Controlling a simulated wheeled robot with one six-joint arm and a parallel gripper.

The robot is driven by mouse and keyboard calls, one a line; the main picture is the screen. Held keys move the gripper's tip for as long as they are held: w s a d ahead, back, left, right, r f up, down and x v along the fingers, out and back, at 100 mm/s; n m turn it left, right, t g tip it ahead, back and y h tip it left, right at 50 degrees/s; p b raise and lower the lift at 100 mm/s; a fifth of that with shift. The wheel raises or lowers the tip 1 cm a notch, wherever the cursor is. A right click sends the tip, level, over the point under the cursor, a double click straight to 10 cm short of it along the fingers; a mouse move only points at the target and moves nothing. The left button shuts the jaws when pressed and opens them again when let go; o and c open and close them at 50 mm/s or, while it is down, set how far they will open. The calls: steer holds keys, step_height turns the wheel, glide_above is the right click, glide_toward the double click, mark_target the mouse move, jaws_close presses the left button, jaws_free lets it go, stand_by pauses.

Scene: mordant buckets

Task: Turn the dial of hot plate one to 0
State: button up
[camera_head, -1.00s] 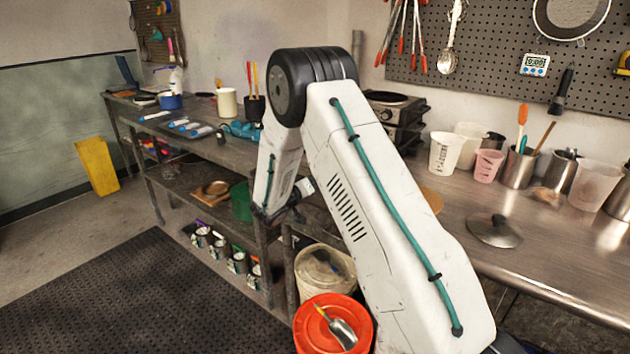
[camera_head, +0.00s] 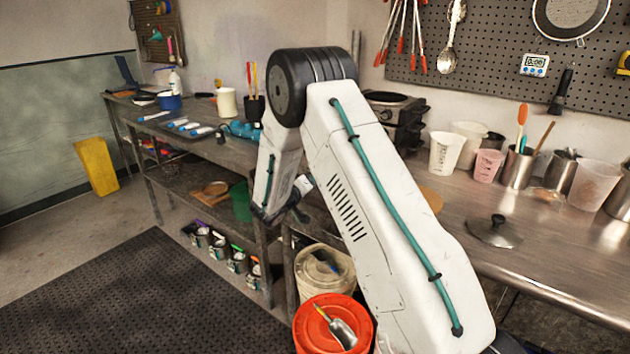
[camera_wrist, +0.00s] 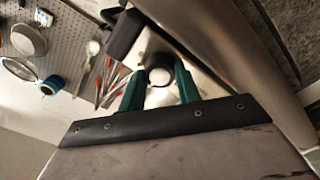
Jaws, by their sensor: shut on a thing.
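In the wrist view, my gripper (camera_wrist: 160,72) has its two green fingers on either side of a pale round dial (camera_wrist: 160,77), closed on it. A shiny metal face (camera_wrist: 150,42) lies beyond the fingers. The dial's marks and setting cannot be read. In the head view, a hot plate (camera_head: 395,102) with a dark round top stands on the bench against the wall, partly behind my arm. The dial and my fingertips are hidden there, so I cannot tell which hot plate number this is.
White beakers (camera_head: 445,152), a pink cup (camera_head: 487,165) and steel containers stand right of the hot plate. A lid (camera_head: 494,232) lies on the steel bench (camera_head: 545,262). An orange-lidded bucket (camera_head: 333,325) stands below my arm. Tongs (camera_head: 420,40) hang on the pegboard.

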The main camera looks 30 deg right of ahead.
steer(key=n, duration=0.5)
steer(key=shift+n, duration=0.3)
steer(key=n, duration=0.4)
steer(key=shift+f+n, duration=0.1)
steer(key=shift+n, duration=0.2)
steer(key=n, duration=0.4)
steer(key=shift+n, duration=2.5)
steer(key=o, duration=1)
steer(key=shift+v, duration=3.9)
